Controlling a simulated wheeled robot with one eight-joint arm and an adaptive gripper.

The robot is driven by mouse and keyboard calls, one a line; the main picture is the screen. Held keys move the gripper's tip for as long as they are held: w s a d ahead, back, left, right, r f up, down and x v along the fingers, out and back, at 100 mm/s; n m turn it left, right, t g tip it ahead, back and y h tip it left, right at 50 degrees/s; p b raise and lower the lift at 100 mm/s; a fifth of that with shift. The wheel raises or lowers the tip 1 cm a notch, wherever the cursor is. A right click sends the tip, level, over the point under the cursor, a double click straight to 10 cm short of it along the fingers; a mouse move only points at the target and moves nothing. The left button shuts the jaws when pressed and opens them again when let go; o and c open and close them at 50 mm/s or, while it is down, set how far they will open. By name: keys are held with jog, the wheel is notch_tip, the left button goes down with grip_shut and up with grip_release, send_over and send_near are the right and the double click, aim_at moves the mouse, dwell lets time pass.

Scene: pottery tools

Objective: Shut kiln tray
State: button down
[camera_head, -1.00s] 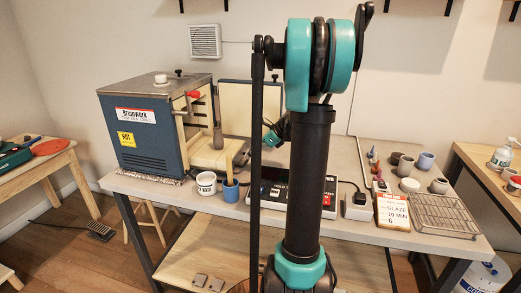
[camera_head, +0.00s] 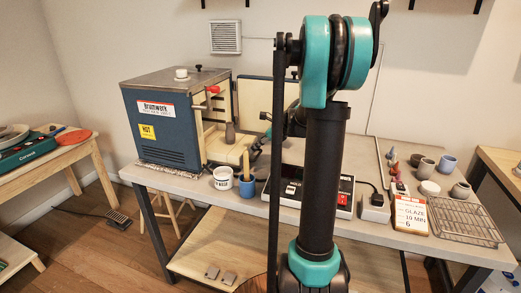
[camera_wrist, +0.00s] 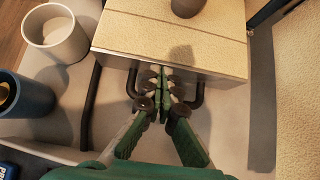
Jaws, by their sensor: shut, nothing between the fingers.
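The blue kiln (camera_head: 165,122) stands at the left of the bench, its door (camera_head: 254,98) open. Its cream tray (camera_head: 218,149) sticks out of the front, with a brown vase (camera_head: 230,132) upright on it. The wrist view shows the tray's front block (camera_wrist: 175,42), a black handle (camera_wrist: 195,95) and the vase's base (camera_wrist: 187,7). My gripper (camera_wrist: 161,72) is shut and empty. Its tips are at the tray's front face, between the handle's two sides, touching or nearly so. In the head view my arm mostly hides the gripper.
A white mug (camera_wrist: 55,33) and a blue cup (camera_wrist: 22,98) stand close beside the tray's front; the blue cup (camera_head: 247,187) holds a yellow stick. A control box (camera_head: 345,190), pots and a wire rack (camera_head: 465,220) are farther right.

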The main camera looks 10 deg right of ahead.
aim_at(222, 143)
jog(key=w+a, duration=0.2)
jog(key=a, duration=0.2)
jog(key=w+a, duration=0.6)
jog(key=a, duration=0.1)
jog(key=shift+a, duration=0.35)
jog(key=shift+w+a, duration=0.1)
jog(key=shift+a, duration=0.15)
jog(key=shift+r, duration=0.1)
